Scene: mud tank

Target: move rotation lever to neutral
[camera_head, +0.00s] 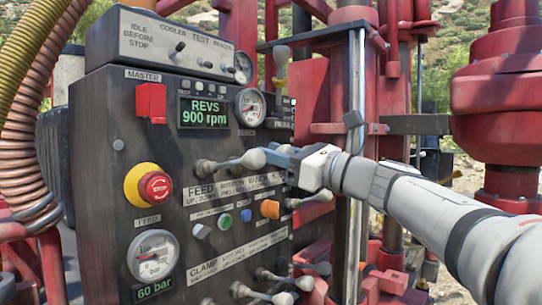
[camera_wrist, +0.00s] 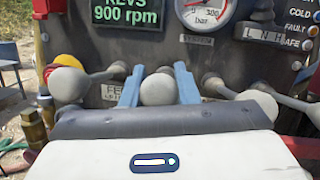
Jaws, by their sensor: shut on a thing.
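The rotation lever shows in the wrist view as a round grey knob (camera_wrist: 158,88) pointing at the camera, between my gripper's two blue fingers (camera_wrist: 158,86). My gripper is shut on this knob. In the head view my gripper (camera_head: 280,157) reaches in from the right to the lever row, and the held lever is mostly hidden there behind the feed lever and my fingers. The feed lever (camera_head: 236,162) sticks out at the left end of the row; its knob (camera_wrist: 67,85) is left of my fingers in the wrist view. The lever labels (camera_head: 235,188) are partly covered.
Another lever knob (camera_wrist: 262,103) stands close to the right of my fingers. A red stop button (camera_head: 156,187) and the feed gauge (camera_head: 153,255) are on the panel at left. Clamp-row levers (camera_head: 265,293) stick out below. Red rig posts (camera_head: 395,90) stand behind my arm.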

